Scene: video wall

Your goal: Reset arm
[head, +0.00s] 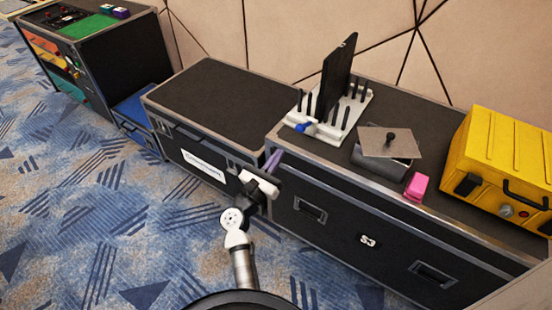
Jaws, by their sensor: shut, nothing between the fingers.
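My gripper (272,162) is at the end of my white and dark arm, in the middle of the head view. Its purple fingers are shut with nothing seen between them. It is in front of the black cases, near the gap between the low case (215,95) and the case marked S3 (330,225). I cannot tell from this view whether it touches either case.
On the S3 case are a white pegged rack (335,127) holding a dark panel (336,75), a blue item (306,127), a grey box with a tilted lid (390,142), a pink block (416,186) and a yellow case (500,150). Carpet (75,230) at left is clear.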

